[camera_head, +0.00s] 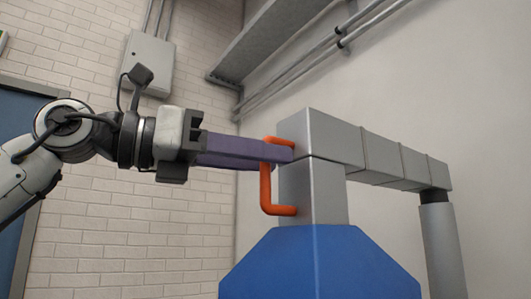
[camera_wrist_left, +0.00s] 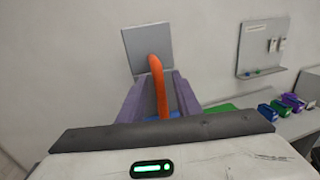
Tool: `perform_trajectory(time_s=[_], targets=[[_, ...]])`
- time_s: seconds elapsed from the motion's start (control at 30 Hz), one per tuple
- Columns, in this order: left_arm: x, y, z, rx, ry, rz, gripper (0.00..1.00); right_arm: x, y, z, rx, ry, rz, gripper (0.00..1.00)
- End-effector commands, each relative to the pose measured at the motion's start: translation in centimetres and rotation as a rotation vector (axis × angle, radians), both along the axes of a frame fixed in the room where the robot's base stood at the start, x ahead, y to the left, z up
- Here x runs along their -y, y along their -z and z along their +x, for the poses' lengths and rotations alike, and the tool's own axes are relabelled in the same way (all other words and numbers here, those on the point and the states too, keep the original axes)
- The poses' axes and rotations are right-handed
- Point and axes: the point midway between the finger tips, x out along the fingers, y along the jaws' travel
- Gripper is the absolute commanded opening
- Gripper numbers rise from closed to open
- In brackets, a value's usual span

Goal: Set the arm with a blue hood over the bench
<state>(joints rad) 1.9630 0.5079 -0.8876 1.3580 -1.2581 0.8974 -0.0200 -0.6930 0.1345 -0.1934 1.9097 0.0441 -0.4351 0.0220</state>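The blue hood (camera_head: 318,266) hangs at the end of a grey jointed arm (camera_head: 385,156), which runs right to a grey upright post (camera_head: 443,245). An orange handle (camera_head: 265,192) sticks out from the left side of the grey piece above the hood. My left gripper (camera_head: 278,155) reaches in from the left with its purple fingers at the handle's upper part. In the left wrist view the orange handle (camera_wrist_left: 157,85) lies between the two purple fingers (camera_wrist_left: 160,98). I cannot tell whether they press on it. My right gripper is not in view.
In the left wrist view a bench (camera_wrist_left: 292,122) stands at the right with green, blue and purple items (camera_wrist_left: 270,111) on it. A grey panel (camera_wrist_left: 262,46) hangs on the wall above. A wall box (camera_head: 148,64) and pipes are behind my arm.

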Motion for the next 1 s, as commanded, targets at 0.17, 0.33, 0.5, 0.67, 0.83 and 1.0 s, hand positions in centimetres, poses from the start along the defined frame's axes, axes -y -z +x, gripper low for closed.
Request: perform_trajectory(time_s=[0.17, 0.33, 0.5, 0.67, 0.83, 1.0], targets=[[0.6, 0.1, 0.3, -0.001, 0.000, 0.000, 0.31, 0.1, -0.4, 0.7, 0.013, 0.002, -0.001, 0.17], [0.6, 0.1, 0.3, 0.000, 0.000, 0.000, 0.31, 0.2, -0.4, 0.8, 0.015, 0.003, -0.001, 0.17], [0.6, 0.1, 0.3, 0.000, 0.000, 0.000, 0.06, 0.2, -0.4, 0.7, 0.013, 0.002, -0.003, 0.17], [0.6, 0.1, 0.3, 0.000, 0.000, 0.000, 0.00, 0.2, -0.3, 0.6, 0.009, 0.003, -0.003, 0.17], [0.7, 0.1, 0.1, 0.001, 0.002, 0.000, 0.00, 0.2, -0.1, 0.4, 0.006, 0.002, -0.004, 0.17], [2.2, 0.2, -1.2, 0.005, 0.010, 0.002, 0.00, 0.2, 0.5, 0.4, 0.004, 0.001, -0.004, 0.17]])
